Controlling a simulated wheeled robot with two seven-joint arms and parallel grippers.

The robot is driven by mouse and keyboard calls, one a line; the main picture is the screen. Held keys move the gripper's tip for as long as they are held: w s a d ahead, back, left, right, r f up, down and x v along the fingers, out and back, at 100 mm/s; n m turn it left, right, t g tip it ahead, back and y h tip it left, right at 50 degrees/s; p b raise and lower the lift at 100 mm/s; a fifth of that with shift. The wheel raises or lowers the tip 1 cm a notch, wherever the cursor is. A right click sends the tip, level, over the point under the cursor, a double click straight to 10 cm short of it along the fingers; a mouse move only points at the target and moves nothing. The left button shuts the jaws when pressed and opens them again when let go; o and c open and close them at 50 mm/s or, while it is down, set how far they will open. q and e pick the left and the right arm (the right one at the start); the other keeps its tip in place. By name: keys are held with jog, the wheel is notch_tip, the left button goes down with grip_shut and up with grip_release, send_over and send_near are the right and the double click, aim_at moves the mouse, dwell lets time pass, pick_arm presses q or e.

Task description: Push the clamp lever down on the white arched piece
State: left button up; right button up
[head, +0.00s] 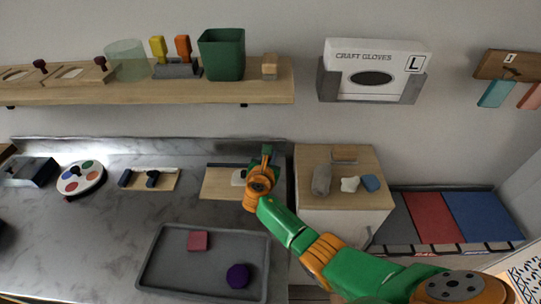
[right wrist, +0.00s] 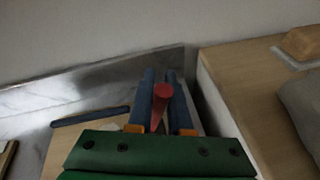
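A white piece (head: 238,177) shows on a light wooden board (head: 215,188) on the marble counter, partly hidden behind my right arm. Its arch cannot be made out. A red round-ended rod, seemingly the clamp lever (right wrist: 162,92), stands between the fingers. Whether they touch it I cannot tell. The green palm hides what is below the rod. My left gripper is not in view.
A wooden-topped cabinet (head: 335,204) with a grey lump, a white lump and a blue block stands close on the right. A dark bar (right wrist: 90,116) lies along the board's back. A grey tray (head: 190,288) holds a red block and a purple piece in front.

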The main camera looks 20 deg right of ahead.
jog(key=o, duration=0.4)
jog(key=shift+w+a+r, duration=0.1)
jog(key=shift+a+r, duration=0.05)
jog(key=shift+c, duration=0.2)
jog(key=shift+o, duration=0.3)
jog(key=shift+a, duration=0.2)
jog(key=p+v, duration=0.2)
jog(key=v, duration=0.5)
